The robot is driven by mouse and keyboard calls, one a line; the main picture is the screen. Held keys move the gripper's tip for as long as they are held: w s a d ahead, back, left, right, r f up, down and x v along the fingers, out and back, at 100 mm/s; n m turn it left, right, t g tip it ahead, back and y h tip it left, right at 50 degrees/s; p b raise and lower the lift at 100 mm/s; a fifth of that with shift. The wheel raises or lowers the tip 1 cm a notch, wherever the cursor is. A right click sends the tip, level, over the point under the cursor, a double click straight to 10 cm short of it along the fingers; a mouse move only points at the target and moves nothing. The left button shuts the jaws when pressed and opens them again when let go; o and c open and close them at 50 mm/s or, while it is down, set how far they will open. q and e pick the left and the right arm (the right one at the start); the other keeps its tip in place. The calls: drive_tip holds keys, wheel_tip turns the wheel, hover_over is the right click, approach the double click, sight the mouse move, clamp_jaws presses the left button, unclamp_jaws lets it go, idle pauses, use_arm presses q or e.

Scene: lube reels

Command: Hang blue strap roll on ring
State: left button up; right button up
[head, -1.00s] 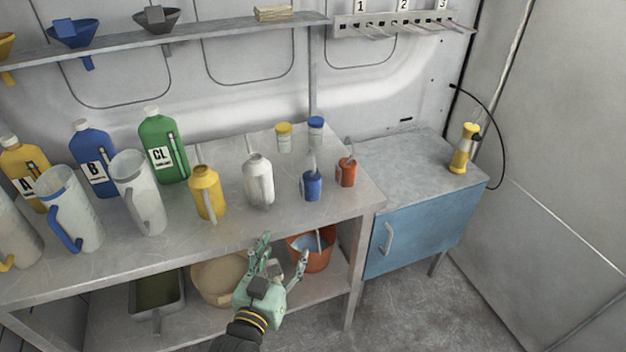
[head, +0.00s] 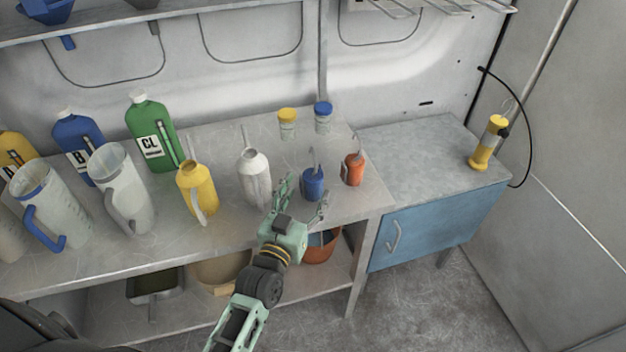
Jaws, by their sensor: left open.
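A small blue item (head: 313,184) with a thin grey piece sticking up from it stands on the bench top near its right end; it is the best match for the blue strap roll. My left gripper (head: 303,197) is open at the bench's front edge, its fingers spread just in front of the blue item. I cannot tell whether a finger touches it. The ring is not clearly seen; part of a rack of metal prongs (head: 440,6) shows at the top right. My right gripper is not in view.
A similar orange item (head: 353,169) stands close right of the blue one. A white bottle (head: 254,180) and a yellow bottle (head: 196,192) stand to the left. Two small jars are behind. The blue cabinet (head: 425,150) has a mostly clear top, with a yellow lamp-like object (head: 488,145).

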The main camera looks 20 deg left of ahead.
sight(309, 188)
use_arm(q)
drive_tip(key=w, duration=0.3)
drive_tip(key=shift+d, duration=0.15)
drive_tip(key=shift+w+f, duration=0.15)
drive_tip(key=shift+w, duration=0.1)
drive_tip(key=shift+s, duration=0.1)
drive_tip(key=shift+c, duration=1.2)
drive_tip(key=c, duration=1.1)
drive_tip(key=shift+c, duration=0.4)
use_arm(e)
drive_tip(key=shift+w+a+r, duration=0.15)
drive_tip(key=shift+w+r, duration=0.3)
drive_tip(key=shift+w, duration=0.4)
use_arm(q)
drive_tip(key=shift+r+p, duration=0.2)
drive_tip(key=shift+p, duration=0.1)
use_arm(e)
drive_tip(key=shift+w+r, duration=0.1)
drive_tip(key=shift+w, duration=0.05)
